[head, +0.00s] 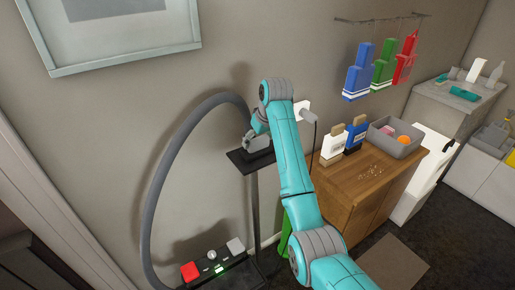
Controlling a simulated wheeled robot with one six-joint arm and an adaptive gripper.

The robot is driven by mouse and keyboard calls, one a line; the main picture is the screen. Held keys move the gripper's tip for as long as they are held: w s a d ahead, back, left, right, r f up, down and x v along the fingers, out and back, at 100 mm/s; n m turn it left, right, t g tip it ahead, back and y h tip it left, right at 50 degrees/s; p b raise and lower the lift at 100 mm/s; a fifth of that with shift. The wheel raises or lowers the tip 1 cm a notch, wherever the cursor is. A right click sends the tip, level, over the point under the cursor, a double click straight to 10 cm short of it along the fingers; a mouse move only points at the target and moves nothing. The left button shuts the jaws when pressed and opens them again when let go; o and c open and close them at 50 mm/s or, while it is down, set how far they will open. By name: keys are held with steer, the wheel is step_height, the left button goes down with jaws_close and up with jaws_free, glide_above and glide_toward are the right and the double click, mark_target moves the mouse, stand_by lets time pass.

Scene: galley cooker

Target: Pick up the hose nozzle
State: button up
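A thick grey hose (155,190) arcs up from the floor at the left and over to a black stand (240,160). A dark grey piece (259,145), apparently the nozzle at the hose end, is at the small flat top of the stand. My teal arm reaches up from the lower right, and its wrist is over the right side of this top. My gripper is mostly hidden behind the wrist. I cannot make out its fingers, or whether they touch the nozzle.
A wooden cabinet (360,185) at the right bears a grey bin (391,147). Coloured items (358,80) hang on the wall. A framed picture (120,30) hangs upper left.

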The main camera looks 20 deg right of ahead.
mark_target(258, 137)
steer(key=shift+c, duration=0.6)
step_height(258, 137, up, 10)
steer(key=o, duration=0.6)
steer(key=c, duration=0.3)
steer(key=shift+c, duration=0.2)
